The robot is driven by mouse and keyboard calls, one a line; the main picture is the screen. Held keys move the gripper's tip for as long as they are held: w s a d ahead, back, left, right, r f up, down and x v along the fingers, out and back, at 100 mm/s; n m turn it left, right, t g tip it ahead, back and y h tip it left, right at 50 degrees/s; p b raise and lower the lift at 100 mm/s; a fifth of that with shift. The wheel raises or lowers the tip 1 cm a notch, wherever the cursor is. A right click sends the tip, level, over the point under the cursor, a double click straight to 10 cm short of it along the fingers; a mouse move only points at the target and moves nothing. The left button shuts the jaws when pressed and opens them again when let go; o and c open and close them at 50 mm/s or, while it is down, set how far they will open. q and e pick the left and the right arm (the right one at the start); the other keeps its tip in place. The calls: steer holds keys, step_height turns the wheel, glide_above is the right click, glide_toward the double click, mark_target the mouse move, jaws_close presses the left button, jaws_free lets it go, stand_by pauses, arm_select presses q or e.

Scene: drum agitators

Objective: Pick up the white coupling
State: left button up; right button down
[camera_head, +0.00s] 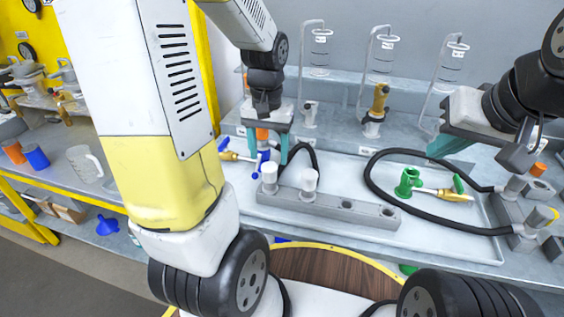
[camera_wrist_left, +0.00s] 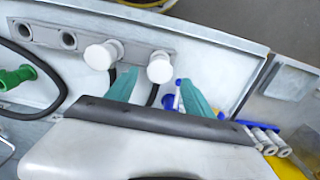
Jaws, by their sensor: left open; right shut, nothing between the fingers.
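Two white couplings stand upright in the grey rack block (camera_head: 345,208), one at its left end (camera_head: 269,176) and one to the right of it (camera_head: 309,183). Both also show in the left wrist view, one on the right (camera_wrist_left: 160,68) and one on the left (camera_wrist_left: 100,56). My left gripper (camera_head: 267,147) is open and empty, behind and above the left-end coupling. In the left wrist view, its teal fingertips (camera_wrist_left: 156,86) point towards that coupling, which lies just beyond the gap between them. My right gripper (camera_head: 446,147) is shut and empty over the tray's right side.
A green fitting (camera_head: 408,182) with a yellow-ended valve (camera_head: 452,192) lies in the tray (camera_head: 300,235). A black hose (camera_head: 372,185) curves across the tray. A blue-and-yellow valve (camera_head: 238,156) lies by my left gripper. Wire stands (camera_head: 380,60) line the back.

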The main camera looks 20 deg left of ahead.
mark_target(269, 166)
arm_select(q)
step_height(269, 166, down, 6)
steer(key=shift+s, duration=0.1)
jaws_close()
stand_by(0.4)
